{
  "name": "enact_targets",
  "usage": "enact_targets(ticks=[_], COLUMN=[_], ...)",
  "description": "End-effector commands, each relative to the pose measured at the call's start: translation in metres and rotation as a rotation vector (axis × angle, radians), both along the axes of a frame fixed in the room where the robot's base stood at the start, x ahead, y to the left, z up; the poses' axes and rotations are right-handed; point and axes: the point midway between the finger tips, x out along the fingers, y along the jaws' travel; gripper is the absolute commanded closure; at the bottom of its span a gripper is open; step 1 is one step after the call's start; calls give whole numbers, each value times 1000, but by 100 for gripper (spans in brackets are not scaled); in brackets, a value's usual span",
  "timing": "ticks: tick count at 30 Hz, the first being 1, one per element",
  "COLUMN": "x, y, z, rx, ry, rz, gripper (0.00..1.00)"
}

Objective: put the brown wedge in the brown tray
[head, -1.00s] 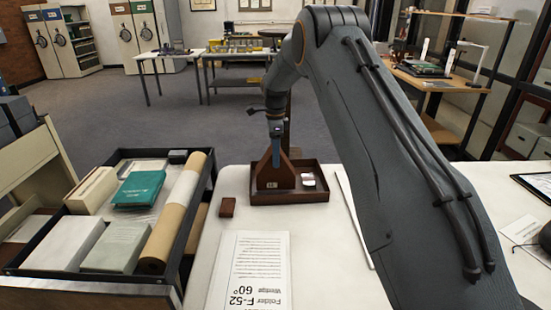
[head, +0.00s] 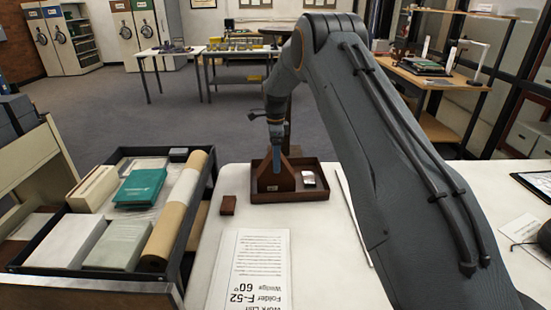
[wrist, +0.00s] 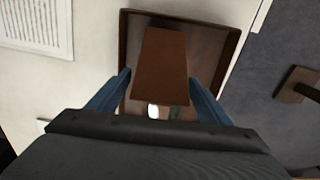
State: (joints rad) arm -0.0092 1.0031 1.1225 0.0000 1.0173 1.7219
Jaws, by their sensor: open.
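The brown wedge (head: 271,182) stands in the left part of the brown tray (head: 316,194), its narrow part upward. It also shows in the wrist view (wrist: 162,62), over the tray, whose rim (wrist: 232,48) frames it. My gripper (head: 277,160) is at the wedge's upper part. In the wrist view my gripper (wrist: 160,82) is open, one blue finger on each side of the wedge, with a narrow gap visible beside it. The wedge's underside is hidden, so its contact with the tray floor cannot be seen fully.
A small white-topped item (head: 308,178) lies in the tray's right part. A small brown block (head: 228,205) lies on the white table left of the tray. A printed sheet (head: 250,270) lies in front. A black bin (head: 208,190) with boxes and a roll stands left.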

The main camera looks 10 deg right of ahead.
Motion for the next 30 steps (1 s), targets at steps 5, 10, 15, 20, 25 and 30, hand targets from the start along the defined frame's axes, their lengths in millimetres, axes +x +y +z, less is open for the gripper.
enact_targets(ticks=[5, 10, 15, 20, 25, 30], x=[2, 2, 2, 1, 0, -7], y=[0, 0, 0, 0, 0, 0], z=[21, 56, 89, 111, 120, 122], rx=[0, 0, 0, 1, 0, 0], ry=[-4, -5, -4, -3, -1, -2], rz=[0, 0, 0, 0, 0, 38], gripper=[27, 27, 27, 27, 27, 27])
